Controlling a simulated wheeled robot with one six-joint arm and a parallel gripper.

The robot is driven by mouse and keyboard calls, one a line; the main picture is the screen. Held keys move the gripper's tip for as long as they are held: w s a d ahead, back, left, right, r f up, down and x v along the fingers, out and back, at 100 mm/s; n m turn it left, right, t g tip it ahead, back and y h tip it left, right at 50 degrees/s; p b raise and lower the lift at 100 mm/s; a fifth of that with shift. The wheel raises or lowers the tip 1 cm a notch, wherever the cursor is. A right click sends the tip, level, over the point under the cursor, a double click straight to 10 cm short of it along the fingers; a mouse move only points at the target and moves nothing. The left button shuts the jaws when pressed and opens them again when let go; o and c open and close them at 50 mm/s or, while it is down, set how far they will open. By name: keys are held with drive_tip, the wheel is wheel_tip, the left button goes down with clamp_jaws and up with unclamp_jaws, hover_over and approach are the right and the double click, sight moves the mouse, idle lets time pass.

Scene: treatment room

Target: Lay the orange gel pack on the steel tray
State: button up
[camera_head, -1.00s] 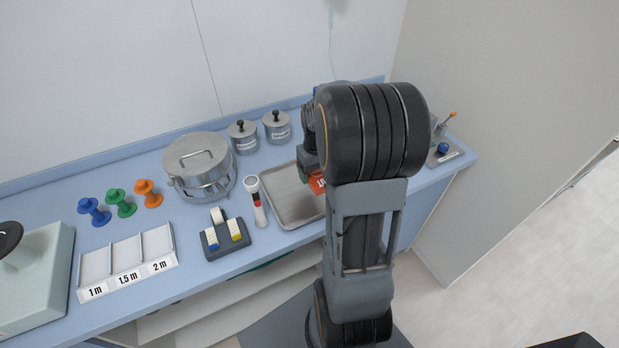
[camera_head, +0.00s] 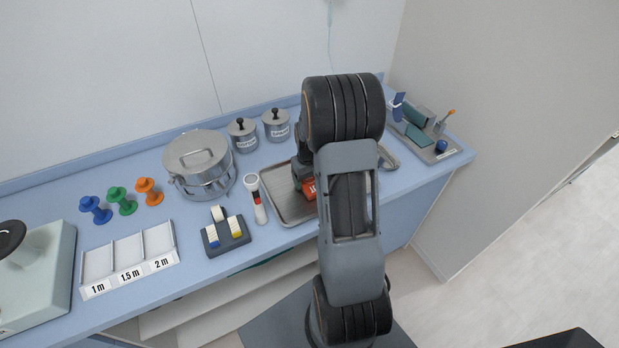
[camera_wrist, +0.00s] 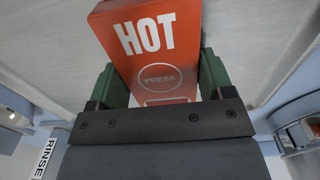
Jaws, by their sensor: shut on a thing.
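The orange gel pack (camera_head: 309,189) is a flat orange block with "HOT" and "PRESS" printed in white. My gripper (camera_wrist: 160,78) is shut on the gel pack, which stands between its two green fingers in the wrist view (camera_wrist: 145,35). In the head view, the pack and gripper are over the right part of the steel tray (camera_head: 282,205), a shallow grey tray on the blue counter. My arm covers the tray's right side. I cannot tell whether the pack touches the tray.
A lidded steel pot (camera_head: 199,166) and two lidded jars (camera_head: 243,136) are behind. A grey organizer (camera_head: 437,151) with small items is at the right. A block holder (camera_head: 226,235) sits front left.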

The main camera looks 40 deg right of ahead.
sight(309, 179)
drive_tip(key=shift+f, duration=0.25)
drive_tip(key=o, duration=1.1)
drive_tip(key=shift+r, duration=0.1)
wheel_tip(309, 179, up, 12)
drive_tip(key=s+a+r+t, duration=0.2)
drive_tip(key=s+a+r, duration=0.1)
drive_tip(key=s+a, duration=0.3)
drive_tip(key=s+a+r+n+t, duration=0.1)
drive_tip(key=s+a+r+t, duration=0.1)
drive_tip(key=s+a, duration=0.5)
drive_tip(key=a+r, duration=0.1)
drive_tip(key=a, duration=0.3)
drive_tip(key=shift+a+r+n+b, duration=0.25)
drive_tip(key=shift+r+n+b, duration=0.05)
drive_tip(key=shift+r+b, duration=0.05)
